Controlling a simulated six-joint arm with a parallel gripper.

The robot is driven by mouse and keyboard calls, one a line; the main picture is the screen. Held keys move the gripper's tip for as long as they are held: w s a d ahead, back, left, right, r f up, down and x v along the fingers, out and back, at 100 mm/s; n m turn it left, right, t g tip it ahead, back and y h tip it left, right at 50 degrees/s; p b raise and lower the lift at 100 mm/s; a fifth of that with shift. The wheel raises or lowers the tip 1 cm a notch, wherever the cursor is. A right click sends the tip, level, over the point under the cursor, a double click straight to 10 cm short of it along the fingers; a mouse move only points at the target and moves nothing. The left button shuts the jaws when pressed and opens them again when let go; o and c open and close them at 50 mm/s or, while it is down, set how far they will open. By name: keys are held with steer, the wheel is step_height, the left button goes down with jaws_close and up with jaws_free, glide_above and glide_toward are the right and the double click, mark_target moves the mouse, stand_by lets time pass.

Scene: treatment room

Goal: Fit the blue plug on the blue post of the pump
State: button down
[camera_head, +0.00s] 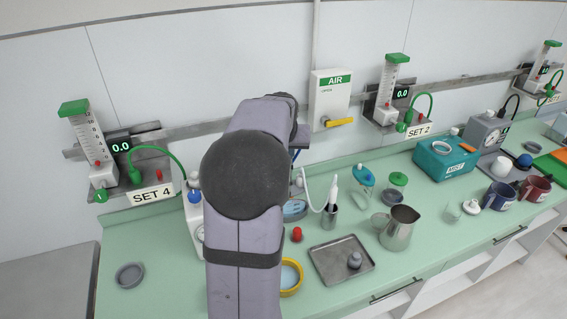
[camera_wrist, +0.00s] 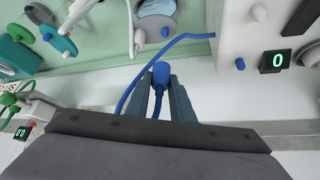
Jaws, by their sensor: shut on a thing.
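In the wrist view my gripper (camera_wrist: 162,88) is shut on the blue plug (camera_wrist: 161,74), whose blue tail runs back between the fingers. A blue hose (camera_wrist: 172,47) curves past the plug to the side of the white pump (camera_wrist: 228,20). The pump has a small blue post (camera_wrist: 240,64) on its face, to the right of the plug and apart from it. In the head view the pump (camera_head: 192,222) is partly hidden behind my arm, with a blue knob on top. My gripper is mostly hidden there by my arm.
A steel tray (camera_head: 323,268) with a grey weight, a yellow-rimmed dish (camera_head: 291,275), a red-topped item (camera_head: 297,234) and a steel jug (camera_head: 399,228) stand on the green counter. The wall rail carries flowmeters (camera_head: 88,140). The counter is fairly clear at the left front.

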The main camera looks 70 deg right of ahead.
steer(key=shift+w+a+r, duration=0.15)
steer(key=shift+w, duration=0.2)
steer(key=shift+n+t+y, duration=0.3)
steer(key=shift+n+t, duration=0.2)
steer(key=shift+n, duration=0.4)
steer(key=shift+w+a+r+p, duration=0.55)
steer(key=shift+w+a, duration=0.45)
steer(key=shift+w, duration=1.05)
steer(key=shift+w+a+r+p, duration=0.4)
steer(key=shift+w+a+p, duration=0.5)
steer(key=shift+w, duration=1.1)
steer(key=shift+w+a+r+p, duration=0.5)
steer(key=shift+w+a, duration=0.55)
steer(key=shift+w, duration=1)
steer(key=shift+s+d+m+g, duration=0.2)
steer(key=shift+m+g, duration=0.2)
steer(key=shift+m, duration=0.5)
steer(key=shift+f, duration=0.25)
steer(key=shift+f+b, duration=1.35)
steer(key=shift+f, duration=0.35)
steer(key=shift+f+b, duration=1.5)
steer(key=shift+b, duration=0.1)
